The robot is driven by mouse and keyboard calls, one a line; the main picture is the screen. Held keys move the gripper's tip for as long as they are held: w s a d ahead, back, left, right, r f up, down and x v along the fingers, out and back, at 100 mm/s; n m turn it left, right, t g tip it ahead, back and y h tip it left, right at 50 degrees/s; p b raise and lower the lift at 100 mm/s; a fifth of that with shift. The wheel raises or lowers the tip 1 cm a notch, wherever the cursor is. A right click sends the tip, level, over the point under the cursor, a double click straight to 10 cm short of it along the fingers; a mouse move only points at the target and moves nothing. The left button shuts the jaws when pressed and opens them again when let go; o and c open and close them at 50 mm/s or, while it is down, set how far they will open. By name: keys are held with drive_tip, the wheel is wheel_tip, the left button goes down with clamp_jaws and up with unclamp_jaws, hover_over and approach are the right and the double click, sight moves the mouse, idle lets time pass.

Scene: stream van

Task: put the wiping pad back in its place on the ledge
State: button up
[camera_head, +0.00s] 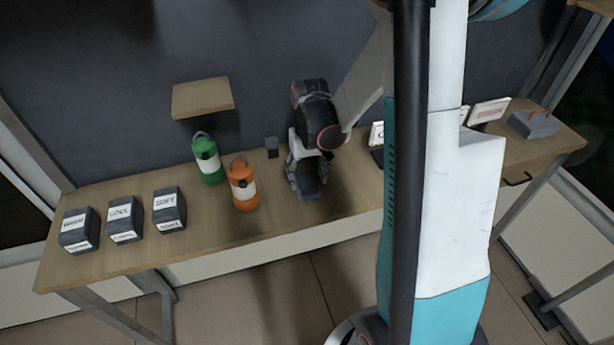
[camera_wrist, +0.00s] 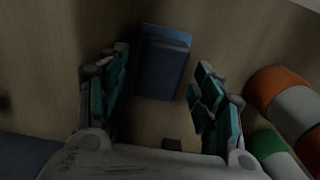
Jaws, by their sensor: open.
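A dark blue block that looks like the wiping pad (camera_head: 309,194) lies on the wooden table under my gripper (camera_head: 305,176). In the wrist view the pad (camera_wrist: 163,62) lies between and just beyond the fingertips (camera_wrist: 160,80), with bare wood between it and the fingers on both sides. My gripper is open, points down and holds nothing. A small wooden ledge (camera_head: 202,97) sticks out from the dark wall, up and left of my gripper. Its top looks empty.
Several labelled dark boxes (camera_head: 123,219) stand at the table's left. A grey box (camera_head: 535,124) sits far right.

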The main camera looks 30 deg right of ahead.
sight(309, 179)
wheel_tip(309, 179, up, 11)
drive_tip(key=p, duration=0.2)
drive_tip(key=shift+s+d, duration=0.15)
